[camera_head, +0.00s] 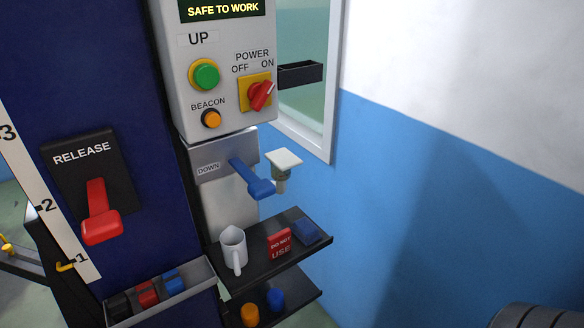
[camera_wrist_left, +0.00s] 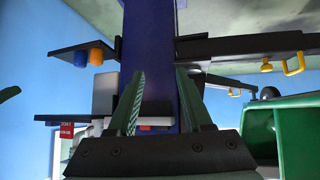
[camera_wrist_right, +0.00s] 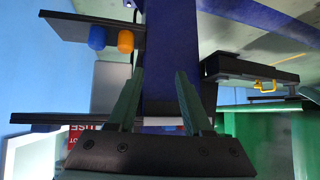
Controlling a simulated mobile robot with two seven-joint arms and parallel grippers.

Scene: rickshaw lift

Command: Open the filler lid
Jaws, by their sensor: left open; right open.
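A pale square lid (camera_head: 285,157) sits flat on top of a short filler neck (camera_head: 281,181) beside the grey tank in the head view. It looks shut. A blue lever marked DOWN (camera_head: 257,182) is just left of it. Neither gripper shows in the head view. My left gripper (camera_wrist_left: 160,75) is open and empty in its wrist view, with the blue column behind its fingers. My right gripper (camera_wrist_right: 160,73) is open and empty in its wrist view, also in front of the column. I cannot make out the lid clearly in either wrist view.
A black shelf (camera_head: 262,263) below the lid holds a white jug (camera_head: 233,249), a red DO NOT USE sign (camera_head: 280,243) and a blue block (camera_head: 306,232). A control box (camera_head: 222,100) is above. A red release lever (camera_head: 99,214) is left. The blue wall is right.

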